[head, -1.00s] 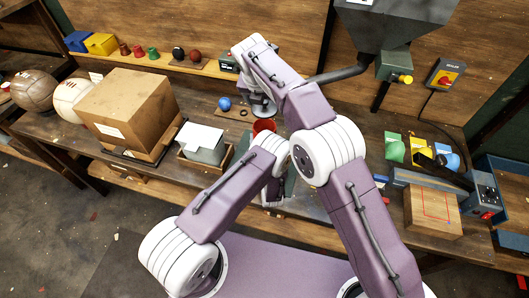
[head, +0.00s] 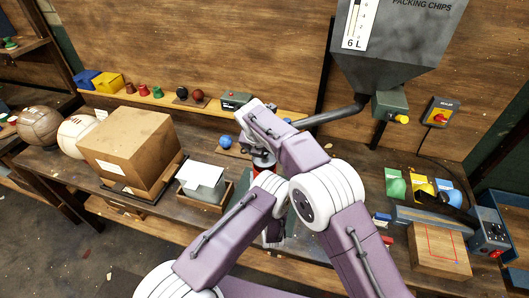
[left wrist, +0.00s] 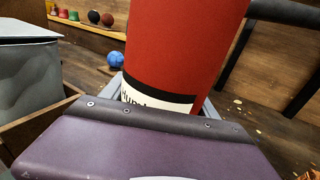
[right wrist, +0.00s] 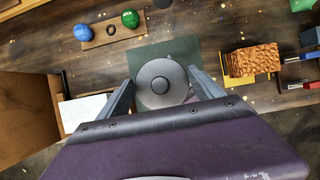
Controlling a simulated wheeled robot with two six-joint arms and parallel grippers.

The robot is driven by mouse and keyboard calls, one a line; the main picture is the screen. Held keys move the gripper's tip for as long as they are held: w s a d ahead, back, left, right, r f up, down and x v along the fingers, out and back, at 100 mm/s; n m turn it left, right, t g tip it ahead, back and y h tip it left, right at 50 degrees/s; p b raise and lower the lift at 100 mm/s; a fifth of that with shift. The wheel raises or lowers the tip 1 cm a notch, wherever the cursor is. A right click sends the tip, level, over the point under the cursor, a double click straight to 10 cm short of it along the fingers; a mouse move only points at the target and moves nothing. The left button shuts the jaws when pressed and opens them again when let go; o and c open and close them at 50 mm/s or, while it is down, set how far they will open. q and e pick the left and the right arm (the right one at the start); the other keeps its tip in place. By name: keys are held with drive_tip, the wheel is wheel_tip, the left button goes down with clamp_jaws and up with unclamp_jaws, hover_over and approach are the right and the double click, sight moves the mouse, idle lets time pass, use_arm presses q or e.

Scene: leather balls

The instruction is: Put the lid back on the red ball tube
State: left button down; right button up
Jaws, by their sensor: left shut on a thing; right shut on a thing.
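The red tube (left wrist: 185,45) with a black and white band near its foot fills the left wrist view. My left gripper (left wrist: 160,100) is shut around its lower part. In the head view a bit of the red tube (head: 262,172) shows between my arms. My right gripper (right wrist: 163,78) is shut on the round grey lid (right wrist: 161,84), which has a knob in its middle. In the head view the lid (head: 263,160) is right above the tube. The tube's rim is hidden, so I cannot tell whether the lid touches it.
A grey box with a white top (head: 202,178) and a cardboard box (head: 130,150) stand left of the tube. A blue ball (head: 226,141) lies behind. A hopper (head: 395,50) with a pipe hangs behind right. A wooden block (head: 440,250) is at the right.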

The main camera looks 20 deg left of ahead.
sight(265, 159)
use_arm(q)
drive_tip(key=shift+f, duration=0.1)
use_arm(e)
drive_tip(key=shift+f, duration=0.1)
drive_tip(key=shift+f, duration=0.8)
drive_tip(key=shift+f, duration=0.6)
drive_tip(key=o, duration=1.3)
use_arm(q)
drive_tip(key=shift+f, duration=0.1)
use_arm(e)
drive_tip(key=shift+o, duration=0.2)
drive_tip(key=v, duration=1.2)
use_arm(q)
drive_tip(key=shift+c, duration=2.2)
unclamp_jaws()
drive_tip(key=o, duration=0.3)
